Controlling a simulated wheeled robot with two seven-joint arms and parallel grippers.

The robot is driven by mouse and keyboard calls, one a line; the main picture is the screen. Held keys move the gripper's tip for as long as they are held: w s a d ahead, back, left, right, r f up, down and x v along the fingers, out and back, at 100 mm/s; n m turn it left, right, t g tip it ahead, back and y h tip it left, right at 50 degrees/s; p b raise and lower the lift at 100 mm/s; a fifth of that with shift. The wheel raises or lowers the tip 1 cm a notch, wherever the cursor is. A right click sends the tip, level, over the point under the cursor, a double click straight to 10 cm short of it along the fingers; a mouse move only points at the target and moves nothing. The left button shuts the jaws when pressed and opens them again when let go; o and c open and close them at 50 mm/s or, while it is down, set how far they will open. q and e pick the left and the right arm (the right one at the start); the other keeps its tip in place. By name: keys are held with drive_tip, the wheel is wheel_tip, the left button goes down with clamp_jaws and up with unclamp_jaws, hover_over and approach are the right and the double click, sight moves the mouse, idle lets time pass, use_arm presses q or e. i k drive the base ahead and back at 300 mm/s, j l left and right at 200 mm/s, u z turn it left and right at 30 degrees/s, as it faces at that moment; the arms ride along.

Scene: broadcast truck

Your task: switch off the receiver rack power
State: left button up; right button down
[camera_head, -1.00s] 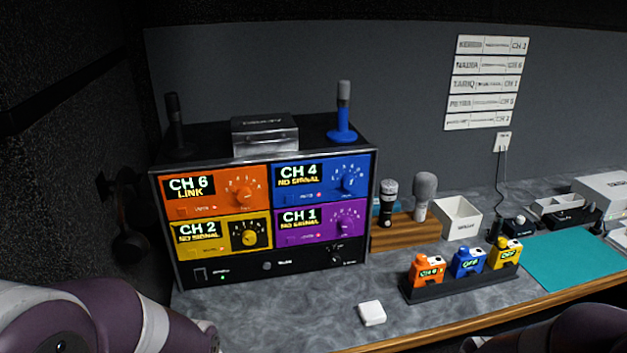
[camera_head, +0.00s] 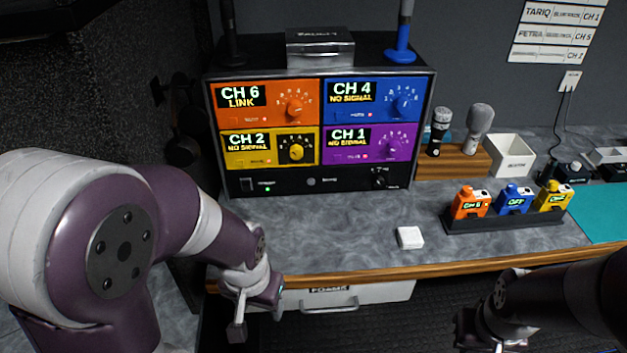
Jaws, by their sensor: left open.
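The receiver rack (camera_head: 430,90) stands on the grey counter and has four coloured modules: orange CH 6 LINK, blue CH 4, yellow CH 2 and purple CH 1, the last three reading NO SIGNAL. A dark rocker switch (camera_head: 246,184) sits at the left of its black bottom panel, beside a lit green light (camera_head: 268,189). My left gripper (camera_head: 258,318) is open and empty, below and in front of the counter edge, well apart from the switch. My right gripper (camera_head: 482,343) is at the bottom edge, dark and partly cut off; its jaws are unclear.
A white block (camera_head: 410,237) lies on the counter. A black dock (camera_head: 505,218) holds orange, blue and yellow packs to the right. Microphones (camera_head: 479,125) and a white box (camera_head: 511,155) stand behind it. A white drawer (camera_head: 340,296) is under the counter. The counter before the rack is clear.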

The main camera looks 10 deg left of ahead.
sight(246, 183)
drive_tip(key=i+l+u, duration=0.35)
drive_tip(key=l, duration=0.2)
drive_tip(key=i+l+u, duration=0.2)
drive_tip(key=l+u, duration=0.2)
drive_tip(key=l, duration=0.2)
